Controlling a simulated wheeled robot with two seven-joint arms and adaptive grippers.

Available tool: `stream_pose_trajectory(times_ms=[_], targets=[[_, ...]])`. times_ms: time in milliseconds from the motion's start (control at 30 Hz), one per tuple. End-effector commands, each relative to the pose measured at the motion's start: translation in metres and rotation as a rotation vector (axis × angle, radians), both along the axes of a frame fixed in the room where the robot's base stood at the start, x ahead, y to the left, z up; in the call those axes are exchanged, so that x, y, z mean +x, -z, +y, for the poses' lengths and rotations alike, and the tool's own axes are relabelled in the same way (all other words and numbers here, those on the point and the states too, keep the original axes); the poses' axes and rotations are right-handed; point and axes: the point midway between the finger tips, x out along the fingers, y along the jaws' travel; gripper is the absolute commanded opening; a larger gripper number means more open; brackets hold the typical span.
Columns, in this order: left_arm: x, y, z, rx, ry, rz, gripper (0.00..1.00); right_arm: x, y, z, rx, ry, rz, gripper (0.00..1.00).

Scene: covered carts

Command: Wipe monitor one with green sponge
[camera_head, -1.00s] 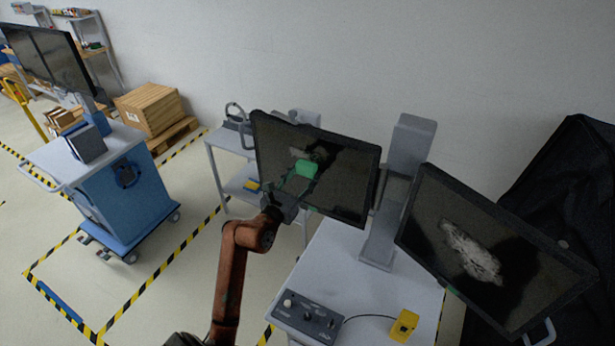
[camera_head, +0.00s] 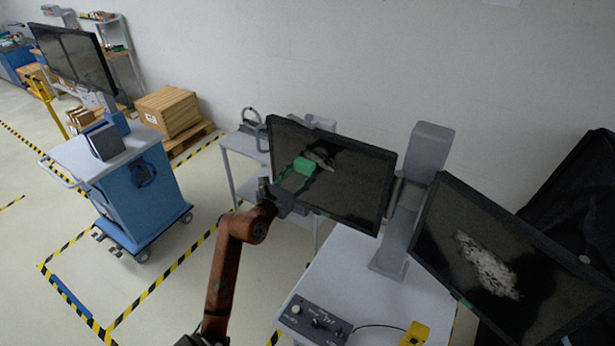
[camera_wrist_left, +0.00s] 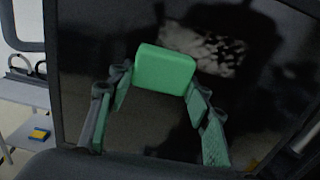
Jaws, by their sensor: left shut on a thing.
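The green sponge (camera_head: 304,165) is a small rounded block held at the tips of my left gripper (camera_head: 291,183), which is shut on it. It is in front of the upper left part of the dark monitor (camera_head: 350,190) on the cart's left side; whether it touches the screen I cannot tell. A pale smudge (camera_head: 321,156) shows on that screen just right of the sponge. In the left wrist view the sponge (camera_wrist_left: 163,70) sits between the green-padded fingers and partly covers the smudge (camera_wrist_left: 212,48). My right gripper is not in view.
A second monitor (camera_head: 520,235) with a larger white smudge (camera_head: 487,266) is at the right. A grey post (camera_head: 410,205) stands between them. Below are a control box (camera_head: 315,322) and a yellow device (camera_head: 415,334). A blue cart (camera_head: 150,195) stands at the left.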

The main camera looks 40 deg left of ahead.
Motion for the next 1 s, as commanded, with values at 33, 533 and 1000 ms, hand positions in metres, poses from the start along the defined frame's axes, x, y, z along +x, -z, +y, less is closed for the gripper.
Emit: stream_pose_trajectory(times_ms=[33, 533, 1000], targets=[[0.000, 0.002, 0.009, 0.003, -0.011, 0.001, 0.22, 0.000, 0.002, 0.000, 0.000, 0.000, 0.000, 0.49], [-0.002, -0.023, 0.011, 0.003, -0.011, -0.005, 0.22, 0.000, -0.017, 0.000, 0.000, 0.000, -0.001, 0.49], [0.000, -0.020, -0.024, 0.001, -0.004, -0.003, 0.22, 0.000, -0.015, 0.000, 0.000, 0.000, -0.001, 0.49]])
